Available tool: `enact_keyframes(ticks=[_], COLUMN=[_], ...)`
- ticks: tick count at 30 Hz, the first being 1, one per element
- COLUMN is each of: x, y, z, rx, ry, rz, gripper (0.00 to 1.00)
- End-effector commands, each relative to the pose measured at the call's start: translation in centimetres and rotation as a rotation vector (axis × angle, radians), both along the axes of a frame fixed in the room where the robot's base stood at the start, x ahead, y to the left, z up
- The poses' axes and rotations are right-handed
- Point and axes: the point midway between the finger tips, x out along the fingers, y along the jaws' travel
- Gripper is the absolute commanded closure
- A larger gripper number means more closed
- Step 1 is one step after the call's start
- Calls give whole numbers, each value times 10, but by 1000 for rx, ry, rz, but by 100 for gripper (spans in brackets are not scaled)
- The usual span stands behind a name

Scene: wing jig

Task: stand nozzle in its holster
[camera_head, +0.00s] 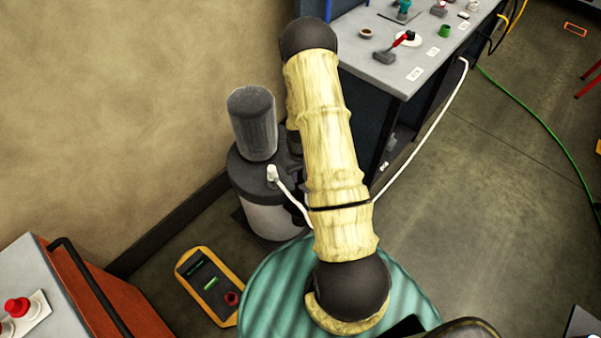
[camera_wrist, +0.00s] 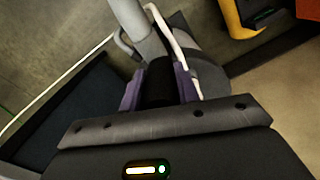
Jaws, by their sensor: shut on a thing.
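In the wrist view my gripper (camera_wrist: 158,82) has its two purple fingers closed on a black grip. I take this for the nozzle (camera_wrist: 159,80). A grey tube (camera_wrist: 136,22) rises beyond it, but I cannot tell whether it belongs to the nozzle. I cannot make out the holster for certain in either view.
A white hose (camera_head: 425,140) hangs from the grey bench (camera_head: 385,75) and passes behind my arm. A yellow-framed panel (camera_head: 210,285) lies left of a green ribbed drum (camera_head: 275,290). A red cabinet (camera_head: 110,300) stands at lower left.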

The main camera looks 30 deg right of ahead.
Motion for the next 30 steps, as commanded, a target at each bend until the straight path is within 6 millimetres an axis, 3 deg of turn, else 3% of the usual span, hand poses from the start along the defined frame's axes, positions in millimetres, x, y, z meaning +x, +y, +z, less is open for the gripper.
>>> enact_keyframes(ticks=[30], x=[0], y=[0], z=[-32], rx=[0], ry=[0], rz=[0], gripper=[100])
